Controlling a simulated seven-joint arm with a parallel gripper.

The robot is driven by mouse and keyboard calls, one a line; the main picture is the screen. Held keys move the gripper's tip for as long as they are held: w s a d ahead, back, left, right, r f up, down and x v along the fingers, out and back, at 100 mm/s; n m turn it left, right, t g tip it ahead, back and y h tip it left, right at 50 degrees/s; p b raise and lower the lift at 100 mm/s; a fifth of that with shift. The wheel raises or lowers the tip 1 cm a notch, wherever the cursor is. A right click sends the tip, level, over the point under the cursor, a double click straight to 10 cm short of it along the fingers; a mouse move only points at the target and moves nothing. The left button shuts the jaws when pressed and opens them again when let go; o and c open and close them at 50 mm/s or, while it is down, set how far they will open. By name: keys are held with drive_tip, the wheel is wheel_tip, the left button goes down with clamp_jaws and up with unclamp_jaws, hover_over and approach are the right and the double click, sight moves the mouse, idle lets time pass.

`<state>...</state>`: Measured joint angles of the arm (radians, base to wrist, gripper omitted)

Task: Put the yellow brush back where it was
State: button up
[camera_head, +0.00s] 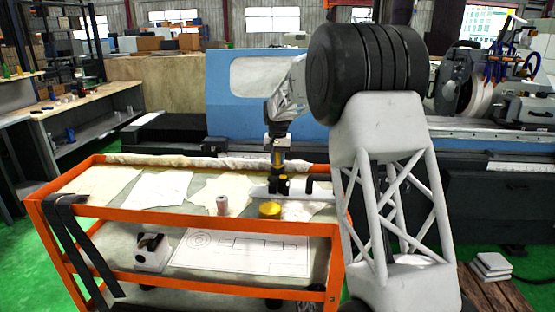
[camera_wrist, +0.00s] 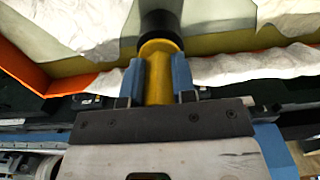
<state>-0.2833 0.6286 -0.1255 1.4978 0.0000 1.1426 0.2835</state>
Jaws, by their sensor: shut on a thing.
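The yellow brush (camera_wrist: 159,75) is between the blue fingers of my gripper (camera_wrist: 158,82) in the wrist view. The fingers are shut on its yellow body, and its black end (camera_wrist: 160,22) points away from my wrist. In the head view my gripper (camera_head: 277,148) points down over the right part of the orange cart (camera_head: 190,226). A dark part (camera_head: 281,184) shows below the fingers, close to the cart's top. I cannot tell whether the brush touches anything there.
A yellow round object (camera_head: 270,210) and a small pale cylinder (camera_head: 222,205) stand on the cart's top near the front. Pale cloths (camera_head: 160,188) lie to the left. The blue grinder (camera_head: 225,100) stands behind.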

drive_tip(key=shift+f, duration=0.5)
drive_tip(key=o, duration=0.9)
drive_tip(key=shift+o, duration=0.2)
drive_tip(key=shift+r, duration=0.2)
wheel_tip(320, 180, up, 13)
drive_tip(key=shift+f, duration=0.15)
idle(0.8)
